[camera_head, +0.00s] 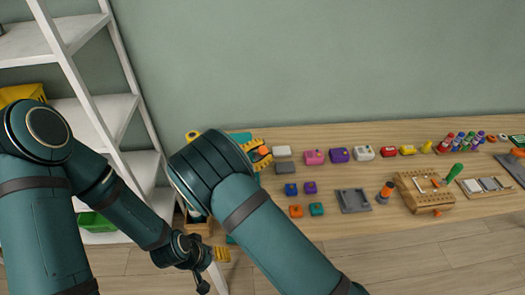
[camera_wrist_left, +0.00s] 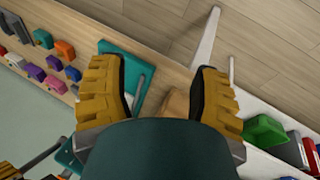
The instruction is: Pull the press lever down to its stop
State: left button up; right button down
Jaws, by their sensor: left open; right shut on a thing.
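The teal press (camera_head: 240,137) stands at the left end of the wooden table, mostly hidden behind my right arm. Its lever's orange knob (camera_head: 264,150) shows between the yellow fingers of my right gripper (camera_head: 259,156), which is shut on it. In the left wrist view, a grey rod (camera_wrist_left: 42,156), seemingly the lever, shows at the lower left beside my right gripper. My left gripper (camera_head: 221,254) is low, off the table's left front corner. In its wrist view its fingers (camera_wrist_left: 155,92) are wide apart and empty, above a teal plate (camera_wrist_left: 122,52). The lever's angle is mostly hidden.
A white shelf (camera_head: 100,115) with a green bin (camera_head: 97,222) stands left of the table. Small coloured blocks, a grey tray (camera_head: 353,201) and a wooden fixture (camera_head: 412,196) lie to the right. A brown box (camera_head: 198,226) is near the left gripper.

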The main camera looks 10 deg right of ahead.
aim_at(264, 155)
pick_arm(q)
notch_tip(264, 155, down, 12)
jog(key=s+b, duration=0.1)
jog(key=b, duration=0.9)
jog(key=shift+s+d+g+b, duration=0.3)
jog(key=shift+s, duration=0.05)
pick_arm(e)
jog(key=s+f+m+h, duration=0.3)
jog(key=s+f+m, duration=0.1)
jog(key=f+m, duration=0.2)
jog(key=shift+s+f+m+h, duration=0.3)
jog(key=shift+s+f+m, duration=0.05)
jog(key=shift+m, duration=0.05)
pick_arm(q)
jog(key=shift+r, duration=0.1)
pick_arm(e)
jog(key=c, duration=0.7)
grip_release()
jog(key=shift+r, duration=0.1)
notch_tip(264, 155, up, 10)
